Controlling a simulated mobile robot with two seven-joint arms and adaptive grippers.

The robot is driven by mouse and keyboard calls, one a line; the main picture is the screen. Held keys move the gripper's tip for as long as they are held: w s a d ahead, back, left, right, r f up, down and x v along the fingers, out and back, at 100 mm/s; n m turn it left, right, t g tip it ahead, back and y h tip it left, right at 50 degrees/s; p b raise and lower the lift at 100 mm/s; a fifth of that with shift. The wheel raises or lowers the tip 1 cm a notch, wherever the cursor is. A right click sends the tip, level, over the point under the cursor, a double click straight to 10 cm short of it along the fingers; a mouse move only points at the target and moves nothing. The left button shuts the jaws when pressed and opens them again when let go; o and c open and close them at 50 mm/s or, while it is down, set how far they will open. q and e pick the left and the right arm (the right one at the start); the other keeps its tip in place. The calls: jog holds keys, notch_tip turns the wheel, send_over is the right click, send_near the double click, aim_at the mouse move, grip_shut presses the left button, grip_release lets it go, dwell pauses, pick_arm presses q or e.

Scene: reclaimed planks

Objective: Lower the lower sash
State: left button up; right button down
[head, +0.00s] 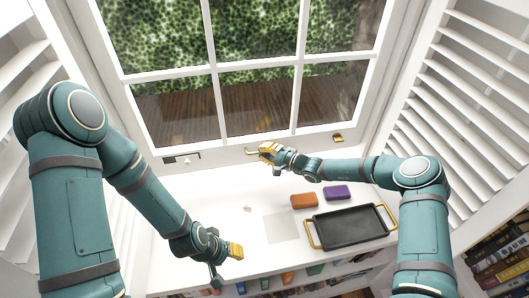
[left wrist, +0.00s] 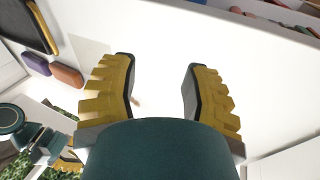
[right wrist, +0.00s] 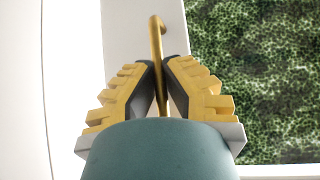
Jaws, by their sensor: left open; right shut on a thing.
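The lower sash (head: 285,138) is a white frame with several panes, its bottom rail just above the white sill. A thin brass handle (head: 251,152) is on its bottom rail. My right gripper (head: 268,150) is at that handle. In the right wrist view, the right gripper (right wrist: 161,90) is shut on the handle (right wrist: 157,35), whose curved end sticks out past the fingertips. I cannot tell how wide any gap under the sash is. My left gripper (head: 232,252) is open and empty above the front of the sill; its fingers stand apart in the left wrist view (left wrist: 160,85).
A black tray (head: 349,228) with yellow handles, an orange block (head: 304,201) and a purple block (head: 337,192) lie on the right of the sill. Louvred shutters (head: 455,100) flank the window. The left of the sill is mostly clear.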

pick_arm(q)
jog(key=f+b, duration=0.2)
jog(key=s+f+b, duration=0.1)
jog(key=f+b, duration=0.1)
jog(key=shift+d+f, duration=0.1)
jog(key=shift+f, duration=0.05)
pick_arm(e)
notch_tip(320, 180, down, 7)
jog(key=shift+f, duration=0.2)
pick_arm(q)
jog(key=shift+s, duration=0.15)
pick_arm(e)
jog(key=shift+s, duration=0.1)
jog(key=c, duration=1)
grip_release()
jog(key=shift+c, duration=0.2)
jog(key=shift+a, duration=0.1)
jog(key=shift+r, duration=0.1)
jog(key=shift+s+d+r, duration=0.1)
jog(key=shift+d, duration=0.45)
jog(key=v, duration=1.1)
